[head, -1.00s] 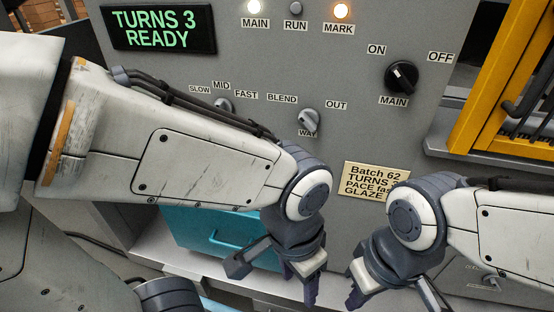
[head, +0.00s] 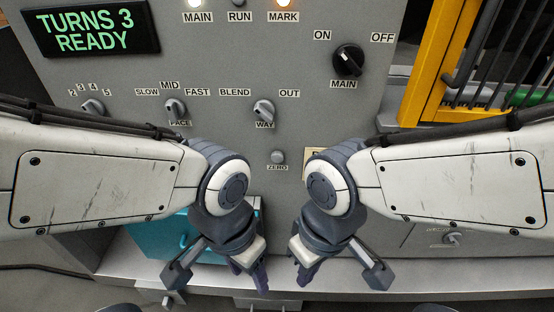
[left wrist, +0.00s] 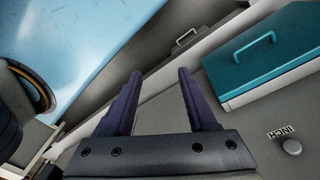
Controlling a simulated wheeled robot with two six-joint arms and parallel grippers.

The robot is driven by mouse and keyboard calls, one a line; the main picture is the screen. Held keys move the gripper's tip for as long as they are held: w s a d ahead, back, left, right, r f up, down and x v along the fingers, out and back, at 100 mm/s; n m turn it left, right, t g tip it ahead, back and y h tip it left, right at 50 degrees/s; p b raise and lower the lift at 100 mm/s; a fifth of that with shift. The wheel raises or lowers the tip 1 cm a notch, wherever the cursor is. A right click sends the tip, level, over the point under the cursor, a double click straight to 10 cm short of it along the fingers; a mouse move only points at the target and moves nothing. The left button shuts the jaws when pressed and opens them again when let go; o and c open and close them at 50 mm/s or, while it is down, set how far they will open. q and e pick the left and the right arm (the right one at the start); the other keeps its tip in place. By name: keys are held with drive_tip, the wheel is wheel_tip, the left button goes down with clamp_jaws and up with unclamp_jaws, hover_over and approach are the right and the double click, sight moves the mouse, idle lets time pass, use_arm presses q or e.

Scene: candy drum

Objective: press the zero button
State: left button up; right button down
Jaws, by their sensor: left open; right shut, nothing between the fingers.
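The zero button (head: 278,157) is a small grey round knob on the grey panel (head: 210,55), with a ZERO label just below it. In the head view it shows in the gap between my two wrists, above both grippers. My left gripper (head: 216,281) is below and left of the button, open and empty, apart from the panel's controls. Its two dark fingers (left wrist: 158,100) stand apart in the left wrist view. My right gripper (head: 340,280) is below and right of the button, shut with nothing in it.
The display (head: 92,29) reads TURNS 3 READY. The MAIN switch (head: 348,60), PACE knob (head: 175,108) and WAY knob (head: 264,110) are on the panel. A teal drawer (head: 165,240) is low on the left. An INCH button (left wrist: 291,147) is near my left gripper. A yellow frame (head: 440,60) stands right.

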use_arm(q)
clamp_jaws()
idle(1.7)
